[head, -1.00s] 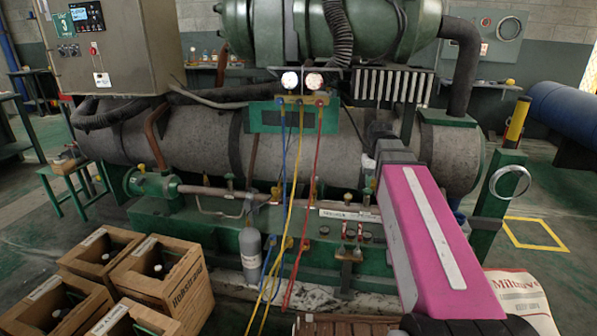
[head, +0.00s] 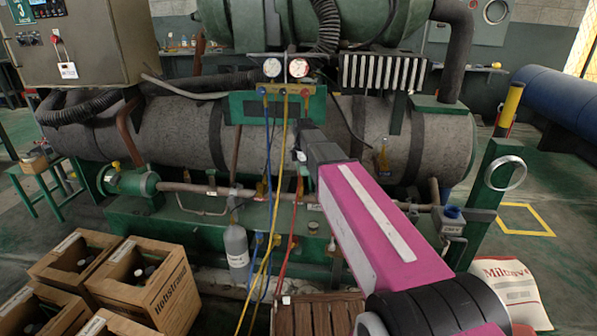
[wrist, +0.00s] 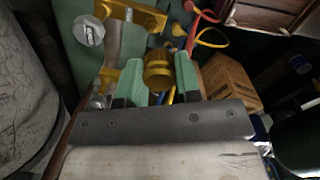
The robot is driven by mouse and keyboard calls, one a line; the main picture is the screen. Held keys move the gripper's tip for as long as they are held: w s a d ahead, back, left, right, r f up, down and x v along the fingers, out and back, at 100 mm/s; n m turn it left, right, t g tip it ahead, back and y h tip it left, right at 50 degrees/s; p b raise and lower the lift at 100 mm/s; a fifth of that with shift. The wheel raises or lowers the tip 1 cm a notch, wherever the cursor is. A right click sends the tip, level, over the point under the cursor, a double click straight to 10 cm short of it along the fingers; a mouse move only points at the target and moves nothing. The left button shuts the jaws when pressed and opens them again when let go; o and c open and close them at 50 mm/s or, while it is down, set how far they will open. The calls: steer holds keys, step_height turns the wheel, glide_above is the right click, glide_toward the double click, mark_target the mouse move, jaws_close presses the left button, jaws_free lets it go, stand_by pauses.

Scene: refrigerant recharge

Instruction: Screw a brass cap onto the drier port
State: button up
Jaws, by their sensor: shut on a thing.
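In the wrist view my gripper (wrist: 157,78) has its two green fingers on either side of a brass cap (wrist: 158,72) and is shut on it. In the head view the gripper and cap are hidden around my dark wrist, in front of the large grey cylinder (head: 180,130). A green drier-like body (head: 130,182) with small brass fittings sits at the left end of the low pipe. I cannot tell which fitting is the drier port. Ahead of the fingers in the wrist view are a yellow fitting (wrist: 130,14) and a grey hexagonal cap (wrist: 89,31).
Blue, yellow and red hoses (head: 270,190) hang from the gauge manifold (head: 285,70), left of my arm. A grey bottle (head: 236,246) stands below the pipe. Wooden boxes (head: 165,285) fill the lower left. A blue-topped valve (head: 452,212) is right of my arm.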

steer(key=shift+w+a+f+n, duration=0.5)
steer(key=shift+a+n, duration=0.15)
steer(key=shift+n, duration=0.25)
steer(key=shift+a+f+n, duration=0.15)
steer(key=shift+f+n, duration=0.1)
steer(key=shift+n, duration=0.05)
steer(key=shift+f, duration=3)
steer(key=shift+f, duration=1.05)
steer(key=m, duration=0.3)
steer(key=shift+m, duration=0.3)
